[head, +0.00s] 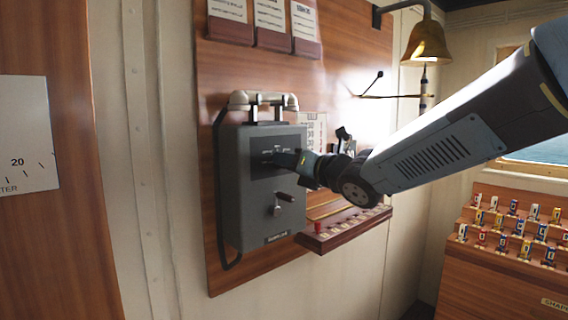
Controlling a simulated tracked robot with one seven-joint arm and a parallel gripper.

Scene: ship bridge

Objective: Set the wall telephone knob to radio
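The wall telephone (251,200) is a grey box on a brown wooden board, with a pale handset (263,100) resting on its top cradle. A dark panel (268,170) with small white markings is on the upper front of the box. My gripper (276,160) is at this panel, reaching in from the right. The knob is small and largely hidden at the fingertips, so I cannot tell which setting it points to. I cannot see whether the fingers are closed on it. A crank (285,198) sticks out from the lower front of the box.
A small wooden shelf (345,230) juts out right of the telephone, under my arm. A brass bell (426,43) hangs at the upper right. A wooden rack (510,240) with several small coloured pieces stands at the right. A dark cord (218,190) runs down the box's left side.

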